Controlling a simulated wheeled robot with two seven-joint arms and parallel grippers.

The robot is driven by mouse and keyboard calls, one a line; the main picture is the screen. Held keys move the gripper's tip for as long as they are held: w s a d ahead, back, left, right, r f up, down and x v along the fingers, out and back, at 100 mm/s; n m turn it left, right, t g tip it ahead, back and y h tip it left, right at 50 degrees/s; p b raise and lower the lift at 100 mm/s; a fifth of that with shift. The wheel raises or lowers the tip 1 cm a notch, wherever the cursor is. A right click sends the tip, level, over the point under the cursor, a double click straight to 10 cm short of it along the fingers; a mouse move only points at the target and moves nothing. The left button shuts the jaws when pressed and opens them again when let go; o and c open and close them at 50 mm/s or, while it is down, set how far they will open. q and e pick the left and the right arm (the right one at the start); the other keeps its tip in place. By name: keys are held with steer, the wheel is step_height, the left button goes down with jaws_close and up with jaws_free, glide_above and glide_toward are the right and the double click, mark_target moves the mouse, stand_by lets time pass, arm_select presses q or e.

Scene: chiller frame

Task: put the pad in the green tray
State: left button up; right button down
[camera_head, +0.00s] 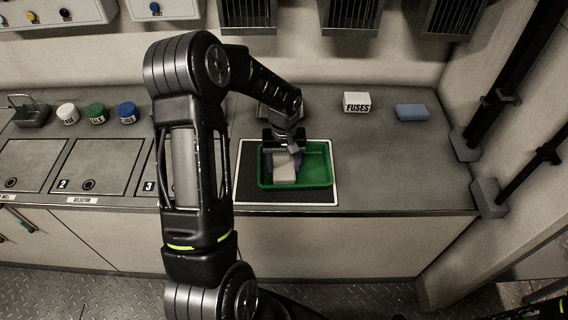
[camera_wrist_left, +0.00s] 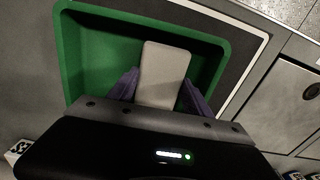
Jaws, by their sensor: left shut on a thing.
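The green tray (camera_head: 317,172) lies on a dark mat with a white border on the counter; it also shows in the left wrist view (camera_wrist_left: 78,60). My left gripper (camera_head: 283,160) is over the left part of the tray. Its purple fingers (camera_wrist_left: 158,90) are shut on a light grey pad (camera_wrist_left: 163,68), which also shows in the head view (camera_head: 284,175). The pad is within the tray's outline; I cannot tell whether it touches the tray floor.
A white fuses box (camera_head: 357,103) and a blue block (camera_head: 411,112) stand at the back right. Several lidded jars (camera_head: 96,113) stand at the left. The counter right of the mat (camera_head: 400,170) is clear. Dark vertical posts (camera_head: 500,95) rise at the right.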

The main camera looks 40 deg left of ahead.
mark_target(284, 166)
arm_select(q)
steer(key=shift+f, duration=0.2)
steer(key=shift+f, duration=0.2)
steer(key=o, duration=1.5)
steer(key=shift+r, duration=0.15)
steer(key=shift+c, duration=0.2)
step_height(284, 166, up, 12)
steer(key=shift+r, duration=0.15)
